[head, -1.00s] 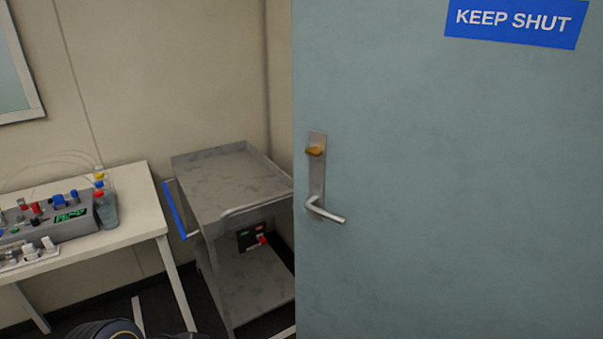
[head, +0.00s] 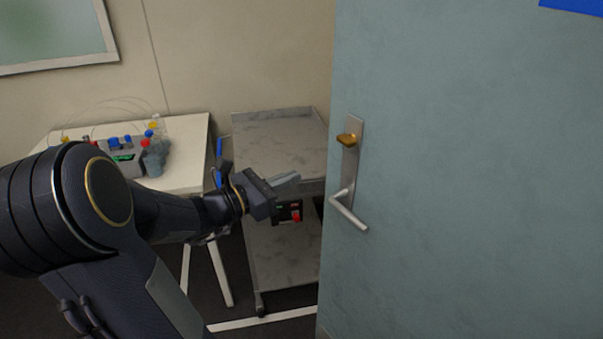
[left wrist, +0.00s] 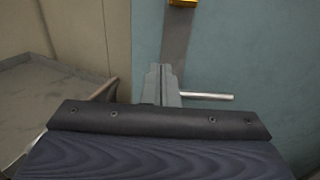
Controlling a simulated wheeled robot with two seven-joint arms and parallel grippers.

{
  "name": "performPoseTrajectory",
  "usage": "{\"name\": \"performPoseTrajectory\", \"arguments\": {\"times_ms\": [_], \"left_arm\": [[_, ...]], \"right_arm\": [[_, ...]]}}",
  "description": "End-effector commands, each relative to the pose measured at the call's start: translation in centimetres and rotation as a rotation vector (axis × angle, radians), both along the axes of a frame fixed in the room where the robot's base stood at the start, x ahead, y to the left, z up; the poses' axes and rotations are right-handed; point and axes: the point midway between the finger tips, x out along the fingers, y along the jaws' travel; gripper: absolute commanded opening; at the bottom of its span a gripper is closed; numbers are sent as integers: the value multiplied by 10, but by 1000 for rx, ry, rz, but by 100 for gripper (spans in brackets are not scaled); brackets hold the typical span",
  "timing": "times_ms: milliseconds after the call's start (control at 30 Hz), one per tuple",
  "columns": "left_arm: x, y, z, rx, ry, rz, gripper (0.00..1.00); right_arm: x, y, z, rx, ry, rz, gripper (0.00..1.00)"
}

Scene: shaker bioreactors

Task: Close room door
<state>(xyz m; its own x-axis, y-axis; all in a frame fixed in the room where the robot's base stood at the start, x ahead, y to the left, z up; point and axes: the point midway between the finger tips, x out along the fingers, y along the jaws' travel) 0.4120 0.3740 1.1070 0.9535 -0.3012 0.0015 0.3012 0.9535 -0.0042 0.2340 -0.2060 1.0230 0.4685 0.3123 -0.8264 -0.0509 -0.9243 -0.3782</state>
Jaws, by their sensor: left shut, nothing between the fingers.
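The room door (head: 470,180) is a grey-green panel filling the right of the head view, standing open with its free edge at the left. It carries a metal lever handle (head: 348,212) below an orange latch knob (head: 347,139). The handle (left wrist: 208,96) and door (left wrist: 270,60) also show in the left wrist view. My left gripper (head: 293,180) is shut and empty, left of the handle and apart from it in the head view. In the left wrist view the fingertips (left wrist: 163,72) overlap the handle plate; contact cannot be told. My right gripper is not in view.
A grey two-shelf cart (head: 280,150) stands behind my left gripper, with a dark box with a red part (head: 288,212) on it. A white table (head: 190,185) with a control unit (head: 125,160) and bottles stands at the left. A white line crosses the dark floor.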

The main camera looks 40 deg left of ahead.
Motion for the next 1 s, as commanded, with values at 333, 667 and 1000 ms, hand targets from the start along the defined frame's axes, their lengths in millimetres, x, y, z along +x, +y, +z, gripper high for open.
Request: {"name": "performPoseTrajectory", "arguments": {"times_ms": [333, 667, 1000], "left_arm": [[71, -24, 2, 0, 0, -7, 0], [112, -38, 1, 3, -1, -5, 0], [116, -39, 1, 4, 0, -2, 0]], "right_arm": [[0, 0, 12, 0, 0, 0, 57], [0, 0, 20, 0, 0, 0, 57], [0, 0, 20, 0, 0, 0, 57]]}}
